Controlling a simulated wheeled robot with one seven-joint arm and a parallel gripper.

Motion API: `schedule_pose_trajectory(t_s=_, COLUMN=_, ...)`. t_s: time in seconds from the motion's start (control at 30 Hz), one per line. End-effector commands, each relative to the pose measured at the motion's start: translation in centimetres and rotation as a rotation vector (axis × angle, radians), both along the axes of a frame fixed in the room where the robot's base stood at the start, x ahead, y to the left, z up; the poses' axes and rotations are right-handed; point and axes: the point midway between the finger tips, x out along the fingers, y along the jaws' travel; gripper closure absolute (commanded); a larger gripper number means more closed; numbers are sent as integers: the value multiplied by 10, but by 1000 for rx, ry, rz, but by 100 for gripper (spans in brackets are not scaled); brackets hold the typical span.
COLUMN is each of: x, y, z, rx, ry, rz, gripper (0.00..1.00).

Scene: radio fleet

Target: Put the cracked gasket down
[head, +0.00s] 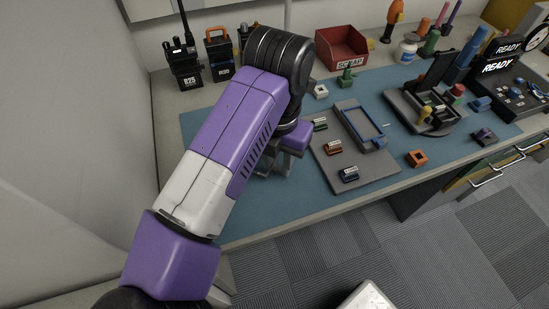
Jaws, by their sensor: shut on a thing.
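My gripper (277,163) points down over the blue mat (235,196), left of the grey parts board. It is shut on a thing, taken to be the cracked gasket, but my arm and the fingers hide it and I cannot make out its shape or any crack. I cannot tell whether it touches the mat. A blue rectangular frame (381,132) lies in a grey housing at the back right of the board (340,165); I cannot tell if it is a gasket.
A red SCRAP bin (342,48) stands at the back. Several small modules sit along the board's left part. An orange square part (417,158) lies right of it. Radios (184,68) stand at the back left. The front left mat is clear.

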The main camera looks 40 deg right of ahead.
Motion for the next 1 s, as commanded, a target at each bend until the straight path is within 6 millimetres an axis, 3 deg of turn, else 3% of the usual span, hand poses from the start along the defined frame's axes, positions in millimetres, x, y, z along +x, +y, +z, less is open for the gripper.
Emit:
schedule_pose_trajectory(t_s=0.97, x=0, y=0, z=-10, rx=0, ry=-1, rz=-1, gripper=100)
schedule_pose_trajectory(t_s=1.0, x=0, y=0, z=-10, rx=0, ry=-1, rz=-1, gripper=67)
